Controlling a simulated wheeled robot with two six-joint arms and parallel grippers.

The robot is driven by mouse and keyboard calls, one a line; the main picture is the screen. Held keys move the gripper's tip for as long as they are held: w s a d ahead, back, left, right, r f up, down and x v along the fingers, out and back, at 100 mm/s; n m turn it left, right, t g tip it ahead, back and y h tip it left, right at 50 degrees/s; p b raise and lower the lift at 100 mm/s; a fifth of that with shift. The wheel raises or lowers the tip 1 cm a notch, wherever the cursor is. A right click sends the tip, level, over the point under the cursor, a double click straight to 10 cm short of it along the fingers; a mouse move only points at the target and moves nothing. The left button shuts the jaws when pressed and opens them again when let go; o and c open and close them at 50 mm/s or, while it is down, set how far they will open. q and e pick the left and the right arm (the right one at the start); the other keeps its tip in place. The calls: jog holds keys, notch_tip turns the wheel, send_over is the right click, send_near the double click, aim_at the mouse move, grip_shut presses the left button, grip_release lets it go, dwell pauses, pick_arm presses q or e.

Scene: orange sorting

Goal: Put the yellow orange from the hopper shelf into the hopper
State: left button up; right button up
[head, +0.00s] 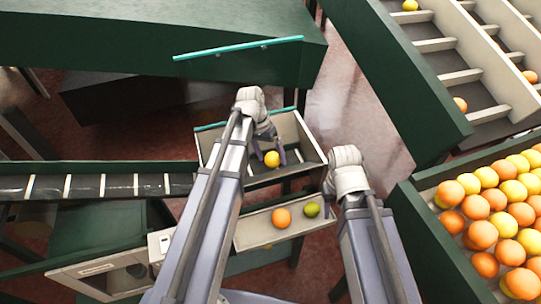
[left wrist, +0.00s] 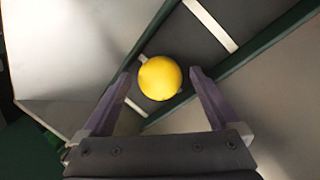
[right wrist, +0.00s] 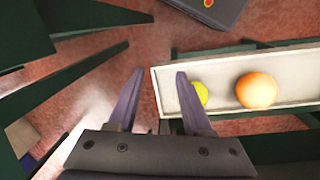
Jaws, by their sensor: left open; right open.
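The yellow orange (head: 272,158) is in the hopper area, at the open fingers of my left gripper (head: 270,153). In the left wrist view the yellow orange (left wrist: 160,78) shows between and just beyond the fingertips, over a dark slatted belt; I cannot tell whether it touches the belt. The hopper (head: 292,130) has pale sloping walls around it. The hopper shelf (head: 248,238) is a pale tray below it, holding an orange fruit (head: 281,218) and a green fruit (head: 312,210). My right gripper (right wrist: 160,74) is open and empty beside the shelf's end, near the green fruit (right wrist: 202,93).
A dark conveyor (head: 100,187) with pale slats runs to the left of the hopper. A large green bin (head: 413,205) full of oranges stands at the right. A slatted incline (head: 437,45) rises at the upper right. A teal rail (head: 238,48) lies beyond the hopper.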

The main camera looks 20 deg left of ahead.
pick_arm(q)
jog(key=shift+r, duration=0.1)
jog(key=s+p+v, duration=0.1)
jog(key=p+v, duration=1.1)
jog(key=s+d, duration=0.2)
jog(key=d, duration=0.1)
jog(key=s+d+y, duration=0.1)
jog(key=s+d, duration=0.1)
jog(key=d, duration=0.1)
jog(key=s+d+y, duration=0.1)
jog(key=s+d, duration=0.1)
jog(key=d, duration=0.1)
jog(key=shift+s+f+m, duration=0.3)
jog(key=shift+m, duration=0.1)
jog(key=s+d+y, duration=0.2)
jog(key=s+d, duration=0.3)
jog(key=s, duration=0.2)
jog(key=shift+s+d+m+y, duration=0.15)
jog(key=shift+d+m+y, duration=0.15)
jog(key=shift+m, duration=0.1)
jog(key=shift+a, duration=0.1)
